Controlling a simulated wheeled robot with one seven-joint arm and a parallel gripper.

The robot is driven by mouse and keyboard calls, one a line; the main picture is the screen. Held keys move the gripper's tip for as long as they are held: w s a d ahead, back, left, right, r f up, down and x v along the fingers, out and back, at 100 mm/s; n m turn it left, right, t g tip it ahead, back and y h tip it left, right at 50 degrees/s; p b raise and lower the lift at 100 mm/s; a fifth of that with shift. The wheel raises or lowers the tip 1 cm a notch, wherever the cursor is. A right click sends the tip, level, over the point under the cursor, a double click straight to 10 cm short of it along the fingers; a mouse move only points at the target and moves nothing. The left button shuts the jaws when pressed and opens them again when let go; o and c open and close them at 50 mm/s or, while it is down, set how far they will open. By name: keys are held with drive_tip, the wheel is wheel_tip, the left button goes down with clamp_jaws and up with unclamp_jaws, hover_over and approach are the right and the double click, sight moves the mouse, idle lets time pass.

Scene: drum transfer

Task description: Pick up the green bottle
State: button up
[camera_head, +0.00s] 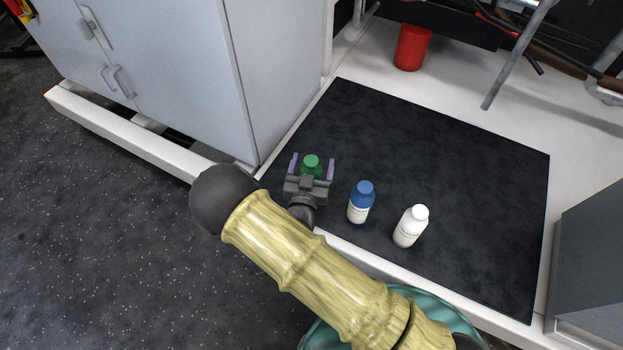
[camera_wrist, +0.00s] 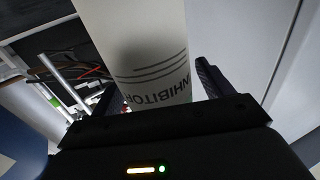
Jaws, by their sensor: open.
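The green bottle (camera_head: 312,163) stands on the black mat (camera_head: 445,180). In the head view only its green cap and upper part show; my gripper hides the rest. My gripper (camera_head: 312,167) is open, with one purple-grey finger on each side of the bottle. In the wrist view the bottle's white label (camera_wrist: 145,60), with printed letters, fills the space between the dark fingers (camera_wrist: 155,90). I cannot tell whether either finger touches it.
A blue bottle (camera_head: 361,203) and a white bottle (camera_head: 411,226) stand to the right of my gripper. A red cup (camera_head: 412,48) is at the back. A grey cabinet (camera_head: 200,75) rises at the left, and a grey box (camera_head: 590,270) stands at the right. The mat's right half is clear.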

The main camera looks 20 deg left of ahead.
drive_tip(key=c, duration=1.3)
drive_tip(key=shift+c, duration=0.2)
wheel_tip(320, 180, up, 10)
drive_tip(key=p, duration=0.6)
